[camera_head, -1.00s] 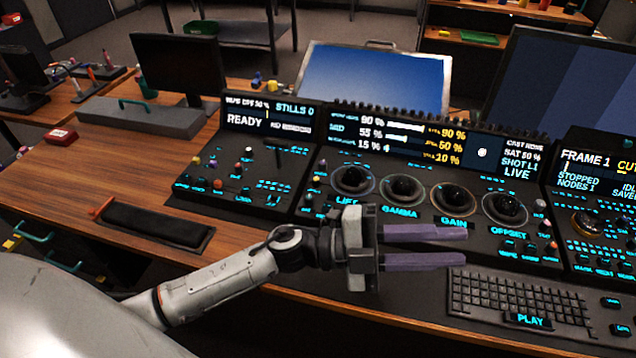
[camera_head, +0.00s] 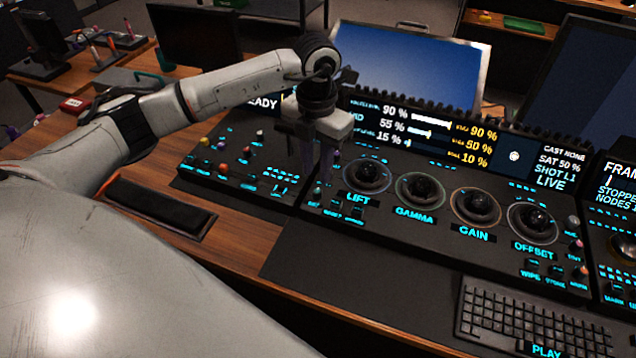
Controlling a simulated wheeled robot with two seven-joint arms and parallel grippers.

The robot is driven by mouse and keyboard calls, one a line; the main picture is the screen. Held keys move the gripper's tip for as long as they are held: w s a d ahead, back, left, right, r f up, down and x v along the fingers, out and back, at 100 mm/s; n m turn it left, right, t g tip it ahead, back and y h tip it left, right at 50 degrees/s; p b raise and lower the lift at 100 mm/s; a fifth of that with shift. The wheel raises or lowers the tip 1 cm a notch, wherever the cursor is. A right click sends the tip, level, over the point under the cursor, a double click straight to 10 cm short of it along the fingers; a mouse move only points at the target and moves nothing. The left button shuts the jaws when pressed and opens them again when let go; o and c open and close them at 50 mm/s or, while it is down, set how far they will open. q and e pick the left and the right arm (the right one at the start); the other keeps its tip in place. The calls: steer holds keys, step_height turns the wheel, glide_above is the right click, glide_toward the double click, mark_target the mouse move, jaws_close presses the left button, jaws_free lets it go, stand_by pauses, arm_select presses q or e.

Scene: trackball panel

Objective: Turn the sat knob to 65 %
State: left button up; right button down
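The control panel (camera_head: 440,255) carries trackballs labelled LIFT, GAMMA, GAIN and OFFSET. Its display (camera_head: 562,165) reads SAT 50 %. Small knobs stand at the right end (camera_head: 577,243) and left of the LIFT trackball (camera_head: 367,174); their labels are too small to read, so I cannot tell which is the sat knob. My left gripper (camera_head: 314,178) points down over the panel just left of LIFT. Its two purple fingers show a gap between them, and I see nothing held. It hides part of the left display and any knob behind the fingers. My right gripper is out of view.
A keyboard (camera_head: 535,322) lies at the front right. A dark wrist rest (camera_head: 160,208) lies on the wooden desk at the left. Monitors (camera_head: 410,68) stand behind the panel. The dark strip before the trackballs is clear.

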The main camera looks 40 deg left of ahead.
mark_target(317, 191)
arm_select(q)
step_height(317, 191, down, 6)
steer(key=shift+f, duration=0.1)
jaws_close()
